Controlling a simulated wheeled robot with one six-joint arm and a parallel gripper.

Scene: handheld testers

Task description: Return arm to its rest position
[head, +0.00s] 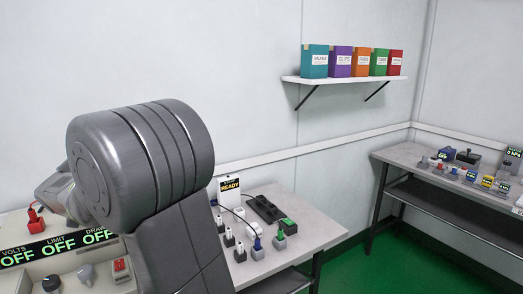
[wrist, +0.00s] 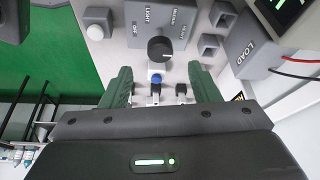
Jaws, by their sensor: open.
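My gripper (wrist: 160,86) shows in the wrist view with its two green fingers spread apart. Nothing is held between them. Beyond the fingertips is a light grey panel with a black rotary knob (wrist: 160,49) marked LIGHT and OFF. A small blue-tipped plug or switch (wrist: 155,77) shows in the gap between the fingers, apart from both. In the head view my large grey arm joint and link fill the left and centre, and my gripper is hidden there.
A grey LOAD box (wrist: 252,50) with red and black wires is right of the panel. In the head view, a bench carries an OFF display (head: 60,248), a READY sign (head: 229,187) and several small plugs. A wall shelf (head: 345,80) holds boxes. Another bench (head: 395,157) stands right, with green floor between.

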